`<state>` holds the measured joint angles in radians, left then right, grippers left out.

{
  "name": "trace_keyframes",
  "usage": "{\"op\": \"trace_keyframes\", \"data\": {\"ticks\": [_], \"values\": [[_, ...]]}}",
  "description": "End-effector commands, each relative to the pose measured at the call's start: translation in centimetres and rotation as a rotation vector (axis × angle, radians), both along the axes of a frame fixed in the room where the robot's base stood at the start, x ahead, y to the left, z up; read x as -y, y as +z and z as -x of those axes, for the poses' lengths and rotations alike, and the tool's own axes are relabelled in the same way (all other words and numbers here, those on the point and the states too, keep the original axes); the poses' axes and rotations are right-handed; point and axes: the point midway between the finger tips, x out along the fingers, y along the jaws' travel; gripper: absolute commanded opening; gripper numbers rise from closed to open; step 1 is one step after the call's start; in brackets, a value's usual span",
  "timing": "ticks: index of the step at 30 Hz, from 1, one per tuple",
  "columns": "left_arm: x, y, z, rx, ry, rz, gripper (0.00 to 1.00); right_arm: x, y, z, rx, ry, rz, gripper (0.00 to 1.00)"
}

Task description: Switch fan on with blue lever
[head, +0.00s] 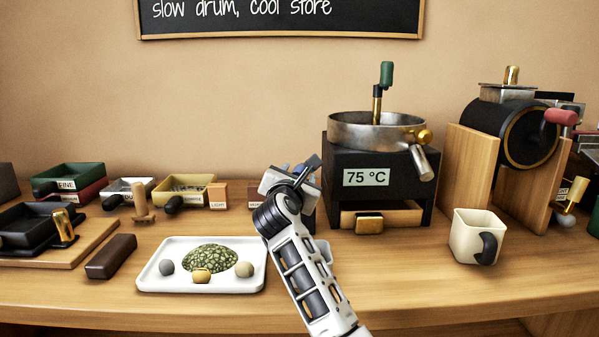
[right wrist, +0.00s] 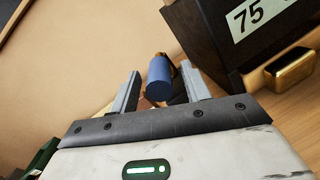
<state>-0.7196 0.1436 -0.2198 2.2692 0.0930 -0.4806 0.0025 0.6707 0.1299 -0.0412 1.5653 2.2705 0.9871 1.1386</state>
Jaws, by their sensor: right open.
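The blue lever (right wrist: 158,80) shows in the right wrist view as a short, thick blue handle with a brass-coloured part beside its far end. My right gripper (right wrist: 160,68) is open, with one finger on each side of the handle. I cannot tell whether either finger touches it. In the head view my right gripper (head: 294,176) is just left of the dark 75 °C machine and covers most of the lever. The fan itself cannot be made out behind my gripper. My left gripper is not in view.
The dark machine (head: 336,205) with its metal pan stands close on the right, its brass-knobbed drawer (head: 369,221) low in front. A white tray (head: 150,284) lies at front left. A cream cup (head: 466,236) and a drum roaster (head: 497,131) stand farther right.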

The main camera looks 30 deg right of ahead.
Motion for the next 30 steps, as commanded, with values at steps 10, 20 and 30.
{"op": "trace_keyframes", "data": {"ticks": [10,20,30], "values": [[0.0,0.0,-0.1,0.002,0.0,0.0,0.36,2.1,0.0,-2.2,0.0,0.001,0.002,0.47],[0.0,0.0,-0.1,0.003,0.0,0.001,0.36,2.1,0.0,-2.3,0.0,0.001,0.001,0.25],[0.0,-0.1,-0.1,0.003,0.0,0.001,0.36,2.3,-0.1,-2.1,-0.001,-0.011,0.001,0.0]]}}
